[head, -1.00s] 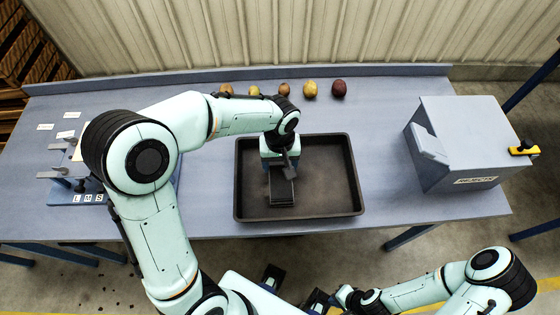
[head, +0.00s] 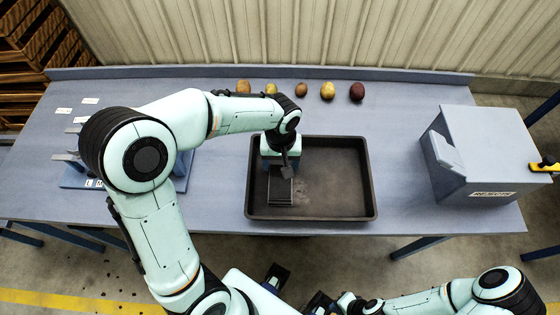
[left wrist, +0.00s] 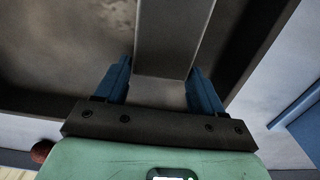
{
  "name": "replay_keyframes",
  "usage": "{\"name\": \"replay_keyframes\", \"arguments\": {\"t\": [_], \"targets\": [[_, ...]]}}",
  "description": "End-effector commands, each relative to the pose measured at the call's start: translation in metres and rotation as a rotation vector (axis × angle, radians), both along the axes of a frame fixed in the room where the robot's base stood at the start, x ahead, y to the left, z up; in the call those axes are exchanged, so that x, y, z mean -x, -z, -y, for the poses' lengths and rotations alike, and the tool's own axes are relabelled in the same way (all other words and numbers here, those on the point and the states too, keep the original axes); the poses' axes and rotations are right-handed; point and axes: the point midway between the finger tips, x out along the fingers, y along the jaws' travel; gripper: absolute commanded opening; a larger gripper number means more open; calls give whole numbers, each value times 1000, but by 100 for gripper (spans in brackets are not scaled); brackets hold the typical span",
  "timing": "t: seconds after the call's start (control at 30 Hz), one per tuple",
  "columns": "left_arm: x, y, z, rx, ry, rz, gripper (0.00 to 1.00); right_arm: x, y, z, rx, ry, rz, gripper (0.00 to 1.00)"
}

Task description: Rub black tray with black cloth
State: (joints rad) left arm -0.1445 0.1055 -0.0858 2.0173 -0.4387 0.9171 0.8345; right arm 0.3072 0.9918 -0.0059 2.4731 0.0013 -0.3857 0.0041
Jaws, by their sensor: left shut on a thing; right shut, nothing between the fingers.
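The black tray (head: 372,180) lies on the table in front of me, with a paler dusty patch on its floor. My left gripper (head: 281,172) reaches down into the left half of the tray. It is shut on the black cloth (head: 280,192), which looks like a flat dark grey pad low over the tray floor; I cannot tell whether it touches. In the left wrist view the cloth (left wrist: 172,40) sits between the blue fingers, and the tray (left wrist: 60,45) lies behind it. My right gripper (head: 318,303) is low at the bottom edge, away from the table, shut and empty, partly cut off.
Several potatoes (head: 327,91) stand in a row behind the tray. A grey box (head: 480,155) labelled REJECTS is at the right. A blue rack (head: 75,178) with labels stands at the left, partly behind my left arm. The table (head: 405,125) between tray and box is clear.

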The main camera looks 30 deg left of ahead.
Motion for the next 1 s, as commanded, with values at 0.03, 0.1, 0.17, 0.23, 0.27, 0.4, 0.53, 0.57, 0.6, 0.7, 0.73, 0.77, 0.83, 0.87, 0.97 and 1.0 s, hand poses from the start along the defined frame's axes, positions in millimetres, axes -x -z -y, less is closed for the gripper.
{"name": "replay_keyframes", "arguments": {"t": [0.03, 0.1, 0.17, 0.23, 0.27, 0.4, 0.53, 0.57, 0.6, 0.7, 0.73, 0.77, 0.83, 0.87, 0.97, 1.0], "targets": [[-2, 2, 5, 3, 4, -3, 44, 0, 0, 0, 0, 0, 0, 0], [-5, 3, 11, 3, 4, -4, 44, 0, 0, 0, 0, 0, 0, 0], [-8, 4, 16, 3, 5, -4, 44, 0, -1, 0, 0, 0, 0, 0], [-11, 5, 22, 4, 5, -5, 44, 0, -1, 0, 0, 0, 0, 0], [-12, 5, 24, 4, 4, -6, 45, 0, -1, 0, 0, 0, 0, 0], [-14, 7, 28, 4, 4, -7, 40, 0, -1, 0, 0, 0, 0, 0], [-9, 7, 32, 5, 4, -9, 40, 1, 2, 0, 0, 0, -1, 0], [-7, 7, 33, 4, 4, -9, 40, 1, 3, 0, 0, 0, -1, 0], [-4, 7, 34, 4, 4, -9, 40, 2, 4, 0, 0, -1, -2, 0], [3, 6, 37, 4, 4, -12, 40, 3, 7, 0, 0, 0, -3, 0], [4, 6, 38, 4, 3, -12, 40, 3, 7, 0, 0, 0, -3, 0], [5, 6, 38, 3, 2, -12, 40, 3, 8, 0, 0, 0, -3, 0], [6, 5, 38, 2, 1, -13, 40, 3, 8, 0, 0, 0, -3, 0], [6, 5, 37, 2, 1, -13, 40, 3, 8, 0, 0, 0, -3, 0], [9, 5, 32, 1, 0, -13, 40, 3, 8, 0, 0, 0, -3, 0], [10, 5, 29, 1, 0, -13, 40, 3, 8, 0, 0, 0, -3, 0]]}}
